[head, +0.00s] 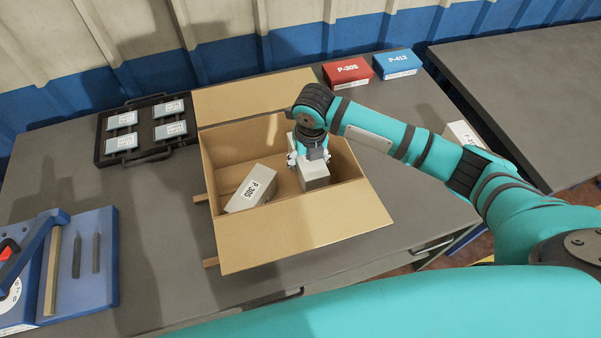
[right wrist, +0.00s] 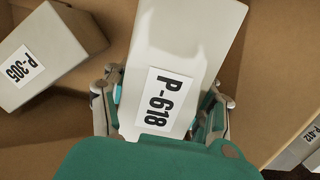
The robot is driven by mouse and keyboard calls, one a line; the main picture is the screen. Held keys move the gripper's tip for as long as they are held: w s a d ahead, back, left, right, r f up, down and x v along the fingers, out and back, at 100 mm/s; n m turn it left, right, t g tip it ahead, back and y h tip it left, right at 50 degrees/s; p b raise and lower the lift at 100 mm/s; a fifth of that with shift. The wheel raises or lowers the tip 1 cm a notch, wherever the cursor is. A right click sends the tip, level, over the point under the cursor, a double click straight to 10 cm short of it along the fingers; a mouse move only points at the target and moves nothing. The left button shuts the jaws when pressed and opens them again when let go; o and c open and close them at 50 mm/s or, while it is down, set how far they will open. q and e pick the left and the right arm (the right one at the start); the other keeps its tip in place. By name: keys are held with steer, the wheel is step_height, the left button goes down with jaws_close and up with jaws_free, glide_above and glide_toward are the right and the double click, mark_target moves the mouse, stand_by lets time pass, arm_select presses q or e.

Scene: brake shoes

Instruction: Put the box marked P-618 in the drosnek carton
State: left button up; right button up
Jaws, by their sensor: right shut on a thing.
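The open cardboard carton (head: 305,226) stands on the grey table with its flaps folded out; I see no name on it. My right gripper (head: 309,160) points down into the right part of its opening, shut on a pale grey box (head: 315,178). The right wrist view shows the box's label, P-618 (right wrist: 165,102), between the fingers (right wrist: 160,108). I cannot tell whether this box touches the carton floor. A grey box marked P-305 (head: 250,188) lies tilted inside the carton at the left, apart from the held box. My left gripper is not in view.
A red P-305 box (head: 347,73) and a blue P-412 box (head: 398,64) stand at the back. A blue fixture (head: 105,262) is at front left. A P-412 box (right wrist: 308,142) shows right in the wrist view.

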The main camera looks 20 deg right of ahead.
step_height(320, 180, down, 5)
steer(key=shift+r+p, duration=0.2)
steer(key=shift+p, duration=0.2)
steer(key=shift+f, duration=0.2)
steer(key=shift+f, duration=0.1)
steer(key=o, duration=1.6)
steer(key=shift+o, duration=0.2)
steer(key=r, duration=0.4)
steer(key=s+r+b, duration=0.1)
steer(key=r, duration=0.7)
steer(key=shift+s+r+b, duration=0.1)
steer(key=shift+s+b, duration=0.1)
steer(key=shift+b, duration=0.1)
